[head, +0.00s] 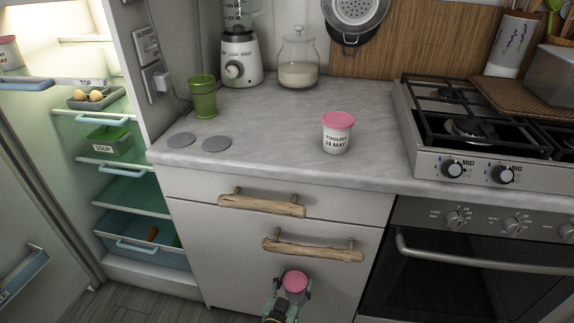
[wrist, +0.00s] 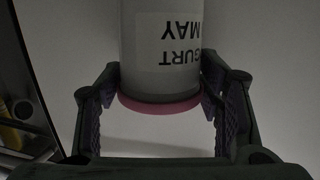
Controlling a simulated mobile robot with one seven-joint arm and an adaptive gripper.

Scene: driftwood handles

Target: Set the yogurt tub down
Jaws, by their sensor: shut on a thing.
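My gripper (head: 290,292) is shut on a white yogurt tub with a pink lid (head: 295,281), in front of the lower cabinet at the bottom of the head view. In the wrist view the held tub (wrist: 160,45) is between the fingers, its lettering upside down and partly cut off; "MAY" is readable. A second yogurt tub (head: 336,142), pink-lidded and marked "YOGURT 19 MAY", stands upright on the grey counter (head: 270,125).
A blender (head: 240,60) and glass jar (head: 298,68) stand behind. The gas stove (head: 490,125) is right. The fridge is open; driftwood handles (head: 262,205) stick out from the drawers. The counter's middle is clear.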

